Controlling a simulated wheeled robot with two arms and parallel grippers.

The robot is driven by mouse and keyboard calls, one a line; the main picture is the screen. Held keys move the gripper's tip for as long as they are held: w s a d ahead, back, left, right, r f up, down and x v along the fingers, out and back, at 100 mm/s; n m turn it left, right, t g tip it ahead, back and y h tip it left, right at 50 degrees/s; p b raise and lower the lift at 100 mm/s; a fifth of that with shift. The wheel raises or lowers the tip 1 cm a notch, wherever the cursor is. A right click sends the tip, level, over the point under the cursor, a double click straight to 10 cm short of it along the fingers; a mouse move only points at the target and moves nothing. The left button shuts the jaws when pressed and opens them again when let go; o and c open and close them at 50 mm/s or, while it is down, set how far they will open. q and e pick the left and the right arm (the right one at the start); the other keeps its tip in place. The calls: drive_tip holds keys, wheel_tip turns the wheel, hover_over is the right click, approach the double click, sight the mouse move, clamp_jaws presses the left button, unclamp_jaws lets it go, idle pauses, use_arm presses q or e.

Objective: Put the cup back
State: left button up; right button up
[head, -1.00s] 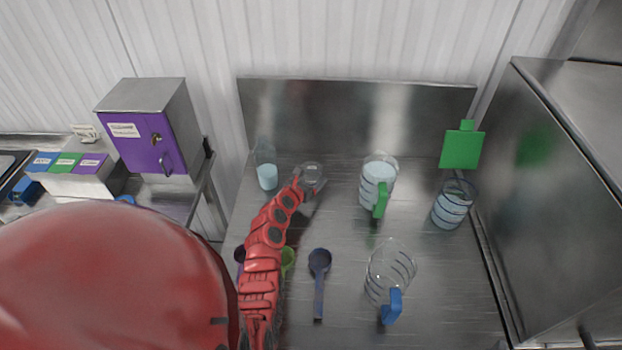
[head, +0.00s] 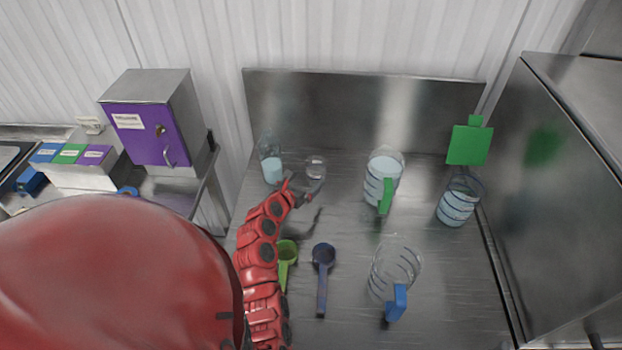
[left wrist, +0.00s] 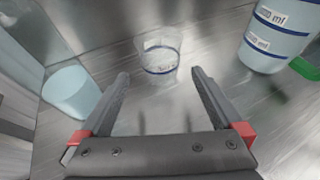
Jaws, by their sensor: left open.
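The small clear cup (head: 316,168) stands upright on the steel table near the back. It also shows in the left wrist view (left wrist: 159,57), with a dark blue ring around it. My left gripper (head: 298,188) is open and empty, on the near side of the cup. In the left wrist view its two fingers (left wrist: 160,75) point toward the cup, which stands just past the fingertips, apart from them. My right gripper is not in view.
A clear container with pale blue contents (head: 271,170) stands left of the cup. A green-handled jug (head: 381,172), a blue-handled jug (head: 392,268) and a banded container (head: 456,205) stand to the right. Green (head: 286,255) and dark blue (head: 323,262) scoops lie in front.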

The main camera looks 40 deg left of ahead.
use_arm(q)
drive_tip(key=shift+b+v, duration=0.55)
drive_tip(key=shift+v, duration=1.55)
